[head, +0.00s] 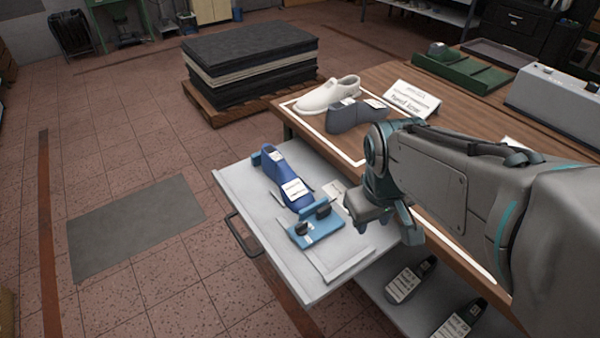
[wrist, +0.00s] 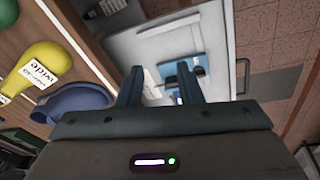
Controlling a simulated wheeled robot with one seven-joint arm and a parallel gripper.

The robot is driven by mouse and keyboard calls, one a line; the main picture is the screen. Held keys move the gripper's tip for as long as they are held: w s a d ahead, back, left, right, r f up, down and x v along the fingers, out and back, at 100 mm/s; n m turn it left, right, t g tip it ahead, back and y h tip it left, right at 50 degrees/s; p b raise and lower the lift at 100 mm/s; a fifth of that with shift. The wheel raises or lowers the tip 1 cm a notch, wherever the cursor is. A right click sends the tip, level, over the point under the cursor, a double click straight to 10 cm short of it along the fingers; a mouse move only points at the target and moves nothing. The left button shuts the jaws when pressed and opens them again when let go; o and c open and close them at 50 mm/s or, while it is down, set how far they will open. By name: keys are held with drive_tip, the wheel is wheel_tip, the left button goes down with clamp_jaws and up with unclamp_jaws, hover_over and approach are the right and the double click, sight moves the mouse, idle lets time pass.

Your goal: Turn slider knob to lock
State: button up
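A light-blue fixture plate (head: 318,234) lies on the grey pull-out tray (head: 240,187) in the head view. It carries two black knobs, a nearer-left knob (head: 302,229) and a farther-right knob (head: 323,211); I cannot tell which is the slider knob. A dark-blue shoe last (head: 284,176) with white labels lies behind the plate, against its far side. My gripper (head: 388,228) hangs to the right of the plate, apart from it. In the wrist view my gripper (wrist: 160,80) shows two spread fingers with nothing between them; the plate (wrist: 183,72) shows beyond, partly hidden by the right finger.
The wooden bench (head: 400,78) stands behind the tray, bearing a cream shoe (head: 328,94), a grey last (head: 350,116) and a sign (head: 411,99). Labelled dark lasts (head: 408,281) lie on a lower shelf. Open floor lies to the left.

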drive_tip(key=w+a+f+n+g+p, duration=0.2)
drive_tip(key=w+a+n, duration=0.4)
drive_tip(key=w+n, duration=0.4)
drive_tip(key=n+p, duration=0.1)
drive_tip(key=n, duration=1)
hover_over(301, 224)
wheel_tip(301, 224, down, 4)
drive_tip(key=f, duration=0.1)
drive_tip(key=shift+y, duration=0.3)
wheel_tip(301, 224, down, 13)
drive_tip(key=shift+f+b, duration=0.1)
drive_tip(key=shift+b, duration=0.2)
clamp_jaws()
